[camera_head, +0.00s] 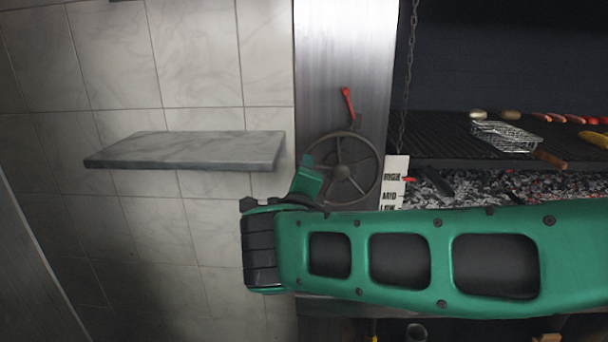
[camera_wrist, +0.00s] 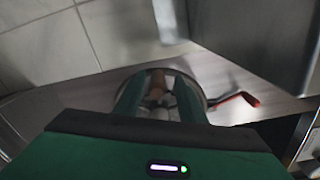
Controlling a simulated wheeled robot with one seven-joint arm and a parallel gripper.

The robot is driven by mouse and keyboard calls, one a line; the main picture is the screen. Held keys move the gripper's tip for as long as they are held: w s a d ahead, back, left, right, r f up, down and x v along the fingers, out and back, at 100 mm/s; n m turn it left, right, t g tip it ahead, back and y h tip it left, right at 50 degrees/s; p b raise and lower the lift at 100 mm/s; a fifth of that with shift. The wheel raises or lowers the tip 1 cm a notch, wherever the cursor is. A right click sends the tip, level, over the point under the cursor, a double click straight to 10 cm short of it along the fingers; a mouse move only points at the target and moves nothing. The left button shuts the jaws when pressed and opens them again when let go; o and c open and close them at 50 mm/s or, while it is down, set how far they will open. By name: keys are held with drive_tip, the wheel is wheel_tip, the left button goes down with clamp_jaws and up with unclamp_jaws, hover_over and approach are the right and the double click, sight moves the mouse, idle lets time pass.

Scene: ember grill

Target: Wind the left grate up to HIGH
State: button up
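The spoked handwheel (camera_head: 362,186) is mounted on the steel post beside the grill. The scale plate (camera_head: 396,165) reads HIGH, MID and LOW, with LOW partly hidden by my arm. A red pointer (camera_head: 409,180) sits at about the HIGH mark. The left grate (camera_head: 440,130) hangs level by a chain over the coals. My gripper (camera_head: 308,180) is at the wheel's left side. In the wrist view its fingers (camera_wrist: 158,84) stand apart on either side of a brown knob (camera_wrist: 156,92), in front of the wheel rim. Contact with the knob cannot be told.
A red-handled lever (camera_head: 347,100) sticks up above the wheel; it also shows in the wrist view (camera_wrist: 238,99). A grey stone shelf (camera_head: 185,150) juts from the tiled wall at left. A wire basket (camera_head: 504,136) and food lie on the grate.

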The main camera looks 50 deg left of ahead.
drive_tip(key=shift+s+d, duration=0.1)
drive_tip(key=shift+s, duration=0.1)
drive_tip(key=v, duration=1)
drive_tip(key=shift+d, duration=0.25)
